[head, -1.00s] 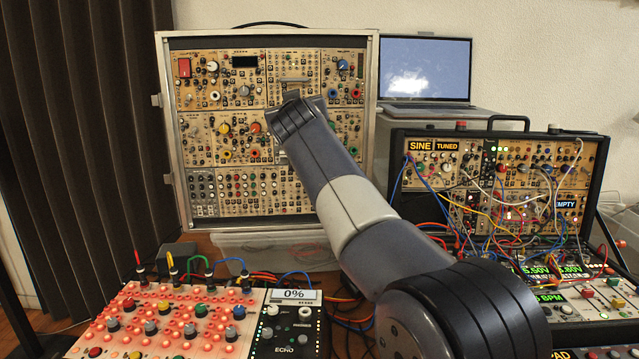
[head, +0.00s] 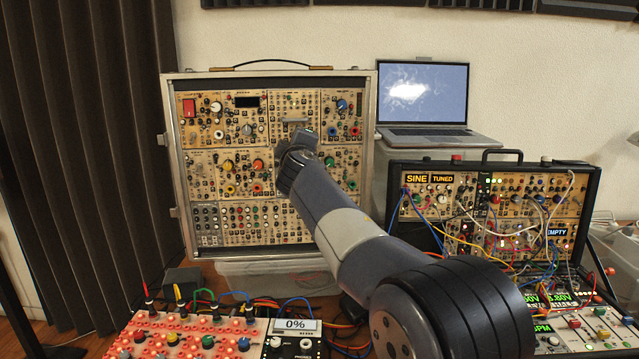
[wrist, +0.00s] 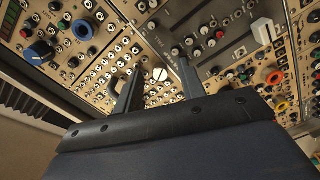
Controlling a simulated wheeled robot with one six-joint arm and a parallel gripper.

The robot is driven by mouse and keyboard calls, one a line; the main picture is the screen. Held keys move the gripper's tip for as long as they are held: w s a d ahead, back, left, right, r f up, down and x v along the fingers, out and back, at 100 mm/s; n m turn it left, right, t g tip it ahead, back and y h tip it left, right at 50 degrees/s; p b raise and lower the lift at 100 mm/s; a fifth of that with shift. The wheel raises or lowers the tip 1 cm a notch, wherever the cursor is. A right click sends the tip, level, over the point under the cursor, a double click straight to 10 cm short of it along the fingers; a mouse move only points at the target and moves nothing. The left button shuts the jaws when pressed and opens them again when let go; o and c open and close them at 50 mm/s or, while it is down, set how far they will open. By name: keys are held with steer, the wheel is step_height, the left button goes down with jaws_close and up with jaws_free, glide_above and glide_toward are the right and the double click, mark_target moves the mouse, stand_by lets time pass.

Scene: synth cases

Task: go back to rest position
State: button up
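My gripper (wrist: 159,65) shows in the wrist view with two dark fingers apart and nothing between them. It faces the panels of the tall silver-framed synth case, and I cannot tell how near they are. In the head view my arm reaches up and left from the lower right, and its end overlaps the middle of the tall synth case (head: 205,163). The gripper's fingers cannot be made out clearly there.
A laptop (head: 422,95) stands behind at the right. A patched black synth case (head: 480,205) with many cables is at the right. A red-lit panel (head: 185,340) and a small module reading 0% (head: 296,325) are at the front left. A dark curtain (head: 90,150) hangs at the left.

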steer(key=n+p, duration=0.7)
steer(key=n, duration=0.2)
steer(key=shift+r, duration=0.15)
stand_by(0.6)
